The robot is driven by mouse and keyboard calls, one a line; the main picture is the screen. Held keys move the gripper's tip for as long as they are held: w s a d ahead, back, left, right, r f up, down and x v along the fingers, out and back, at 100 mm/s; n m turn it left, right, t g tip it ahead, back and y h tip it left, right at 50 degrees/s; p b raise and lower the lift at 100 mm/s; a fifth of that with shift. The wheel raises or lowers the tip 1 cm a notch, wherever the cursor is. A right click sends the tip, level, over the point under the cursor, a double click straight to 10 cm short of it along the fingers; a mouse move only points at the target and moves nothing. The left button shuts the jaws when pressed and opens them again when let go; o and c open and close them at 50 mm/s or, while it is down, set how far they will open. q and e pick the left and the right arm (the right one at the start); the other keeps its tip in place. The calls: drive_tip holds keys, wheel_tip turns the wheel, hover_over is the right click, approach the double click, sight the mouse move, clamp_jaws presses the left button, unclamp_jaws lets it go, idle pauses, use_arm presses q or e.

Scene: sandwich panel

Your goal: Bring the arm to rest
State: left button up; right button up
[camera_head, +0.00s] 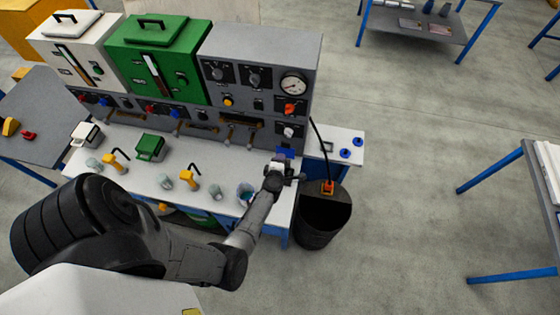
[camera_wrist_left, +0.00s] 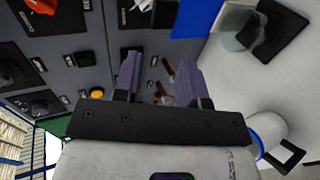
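My left arm reaches from the lower left over the bench in the head view. My left gripper (camera_head: 287,170) is at the right end of the bench, in front of the grey panel (camera_head: 258,70). In the left wrist view its two purple-grey fingers (camera_wrist_left: 158,80) stand apart with a gap and nothing held between them. My right gripper is in neither view.
The white bench (camera_head: 135,180) carries a green box (camera_head: 149,147), a white box (camera_head: 86,134), black-handled yellow items and several small cups. A black bin (camera_head: 324,217) stands at its right. A table (camera_head: 540,170) is far right; the floor between is clear.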

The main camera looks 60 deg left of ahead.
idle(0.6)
use_arm(q)
drive_tip(key=w+d+m+t+h, duration=0.2)
drive_tip(key=w+d+m+h, duration=0.1)
drive_tip(key=d+m+h, duration=0.2)
drive_tip(key=w+d+r+m+g+h, duration=0.1)
drive_tip(key=d+r+m+h, duration=0.3)
drive_tip(key=r+m, duration=0.35)
drive_tip(key=w+d+r+m+g+h, duration=0.1)
drive_tip(key=w+d+r+m+h, duration=0.2)
drive_tip(key=r+m, duration=0.45)
drive_tip(key=s+d+r+m+g+y, duration=0.15)
drive_tip(key=s+d+r+m, duration=0.3)
drive_tip(key=s, duration=0.45)
drive_tip(key=s+d+r+m+g+y, duration=0.1)
drive_tip(key=s+d+r+m+y, duration=0.25)
drive_tip(key=s, duration=0.55)
drive_tip(key=s+d+f+g+h, duration=0.2)
drive_tip(key=s+f, duration=0.3)
drive_tip(key=s, duration=0.7)
drive_tip(key=shift+s+d+f+m+g+h, duration=0.2)
drive_tip(key=shift+d+m+g+h, duration=0.15)
drive_tip(key=shift+d+g, duration=0.35)
